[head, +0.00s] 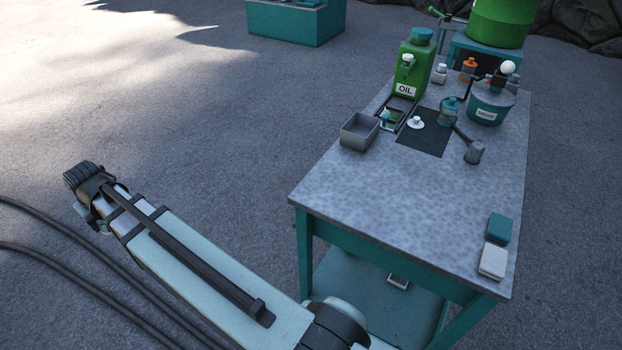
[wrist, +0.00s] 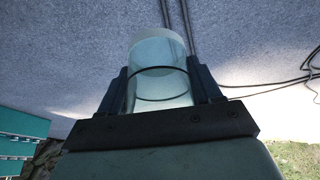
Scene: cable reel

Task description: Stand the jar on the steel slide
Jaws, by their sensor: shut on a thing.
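In the wrist view a clear glass jar (wrist: 160,92) with a dark ring around it sits between the two dark fingers of my gripper (wrist: 159,68). The fingers are shut on its sides, and its far part has a pale, frosted look. Bare ground lies behind it. In the head view my arm stretches to the left, away from the table; the jar and fingers cannot be made out there. A narrow metal frame, seemingly the steel slide (head: 397,105), lies on the table in front of the green oil can (head: 413,68). A small green-and-pale item is at its near end.
The table (head: 390,190) has a wide clear front. A grey open bin (head: 360,131) stands left of the frame. Two boxes (head: 493,260) lie front right. Cables (head: 100,268) cross the ground.

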